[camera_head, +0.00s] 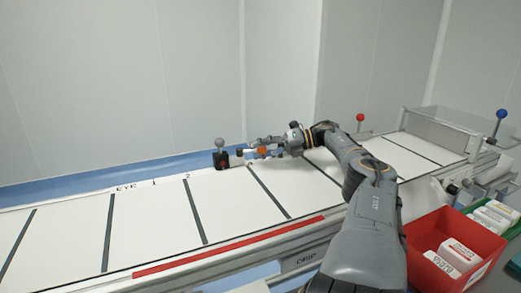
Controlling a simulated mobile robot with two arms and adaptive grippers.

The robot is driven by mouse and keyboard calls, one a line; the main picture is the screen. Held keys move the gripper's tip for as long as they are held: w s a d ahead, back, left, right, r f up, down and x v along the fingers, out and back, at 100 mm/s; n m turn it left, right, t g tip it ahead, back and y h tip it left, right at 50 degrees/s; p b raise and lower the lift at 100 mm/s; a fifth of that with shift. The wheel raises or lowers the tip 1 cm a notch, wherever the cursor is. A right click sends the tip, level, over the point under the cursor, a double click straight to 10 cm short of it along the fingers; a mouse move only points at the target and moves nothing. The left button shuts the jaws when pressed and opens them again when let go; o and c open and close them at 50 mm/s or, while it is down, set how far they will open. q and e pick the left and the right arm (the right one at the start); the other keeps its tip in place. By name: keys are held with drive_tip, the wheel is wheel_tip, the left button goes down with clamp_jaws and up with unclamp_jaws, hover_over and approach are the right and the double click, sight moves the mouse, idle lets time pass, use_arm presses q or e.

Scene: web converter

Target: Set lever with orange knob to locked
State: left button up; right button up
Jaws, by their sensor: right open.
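The orange knob (262,151) is a small spot at the back edge of the white conveyor, right at my right gripper's fingers. My right gripper (258,146) reaches in from the right and is open, with its fingers pointing left around or beside the knob. The gripper hides most of the lever under the knob, so its angle cannot be told. Whether the fingers touch the knob cannot be told. My left gripper is not in view.
A grey-knobbed lever (219,144) on a dark base stands just left of the gripper. A red-knobbed lever (360,117) and a blue-knobbed lever (501,113) stand farther right. A red bin (413,237) with white boxes is at front right. The left conveyor surface (75,240) is clear.

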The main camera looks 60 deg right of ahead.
drive_tip(key=shift+r, duration=1.15)
wheel_tip(320, 180, up, 6)
drive_tip(key=shift+a+r, duration=0.15)
drive_tip(key=shift+r, duration=0.7)
